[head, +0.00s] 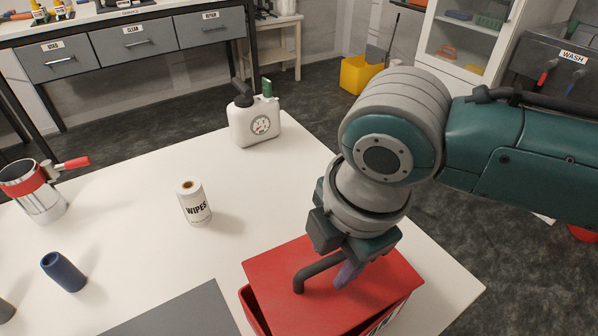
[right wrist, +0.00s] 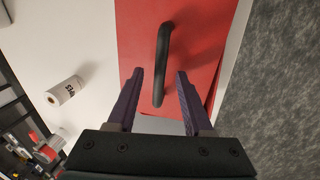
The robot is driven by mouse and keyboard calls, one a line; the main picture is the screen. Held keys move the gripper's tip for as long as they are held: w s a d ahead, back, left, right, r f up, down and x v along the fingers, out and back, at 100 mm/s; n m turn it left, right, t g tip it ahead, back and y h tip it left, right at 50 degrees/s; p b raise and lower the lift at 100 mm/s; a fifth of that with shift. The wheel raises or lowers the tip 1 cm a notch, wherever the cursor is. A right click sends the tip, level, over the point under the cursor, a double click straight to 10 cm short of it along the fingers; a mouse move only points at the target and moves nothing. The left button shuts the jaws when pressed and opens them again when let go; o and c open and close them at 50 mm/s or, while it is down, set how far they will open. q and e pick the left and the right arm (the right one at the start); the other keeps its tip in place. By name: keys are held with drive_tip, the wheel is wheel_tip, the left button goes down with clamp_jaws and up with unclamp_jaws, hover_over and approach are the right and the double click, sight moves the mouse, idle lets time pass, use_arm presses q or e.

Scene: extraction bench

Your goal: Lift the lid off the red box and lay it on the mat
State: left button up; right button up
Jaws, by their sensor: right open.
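The red box (head: 247,308) stands at the front of the white table, cut off by the bottom edge of the head view. Its red lid (head: 275,267) lies over it, with a dark gap along the left side. The lid's dark bar handle (head: 316,270) also shows in the right wrist view (right wrist: 163,60). My right gripper (right wrist: 160,71) is open, its purple fingers on either side of the handle in that view; I see no grip on it. In the head view the gripper partly hides the lid. The grey mat (head: 178,314) lies bare left of the box. My left gripper is not in view.
A white wipes roll (head: 194,203), a white canister with a gauge (head: 254,120), a blue cylinder (head: 64,272) and a red-banded metal cup (head: 37,192) stand on the table. The table's right edge runs close to the box.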

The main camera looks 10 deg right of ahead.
clamp_jaws()
idle(0.4)
idle(1.0)
